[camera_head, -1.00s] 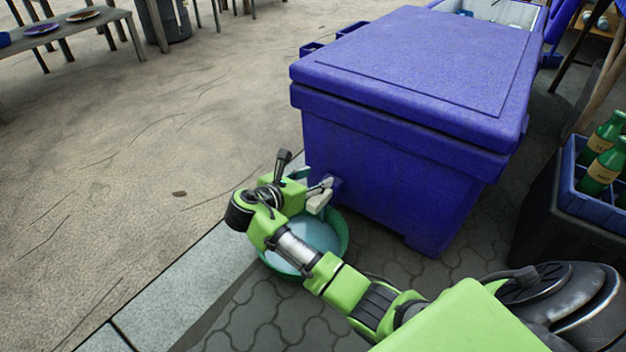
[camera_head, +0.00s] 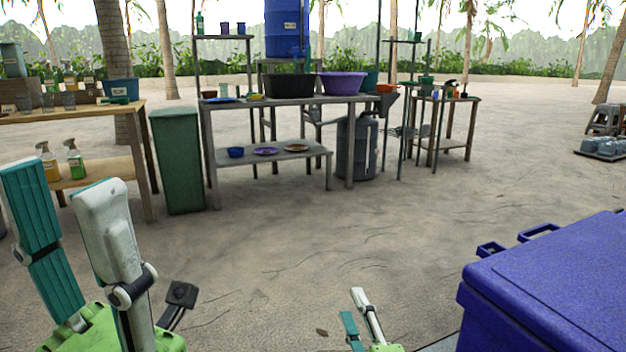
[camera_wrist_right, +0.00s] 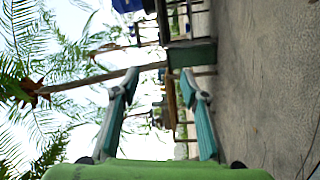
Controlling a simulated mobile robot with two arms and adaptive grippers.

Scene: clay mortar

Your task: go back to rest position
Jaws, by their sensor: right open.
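My left gripper (camera_head: 60,178) is large at the lower left of the head view, pointing up. Its teal finger and pale finger stand apart, with nothing between them. My right gripper (camera_head: 352,304) shows small at the bottom middle, left of the blue cooler box (camera_head: 560,280). In the right wrist view, my right gripper (camera_wrist_right: 159,78) has its two fingers wide apart and is empty. Both grippers are clear of the tables and the cooler.
A wooden table (camera_head: 340,101) with a purple basin (camera_head: 342,84) stands across the sand. A green bin (camera_head: 178,160) is beside it, and another table (camera_head: 85,112) is at left. The sandy ground in the middle is clear.

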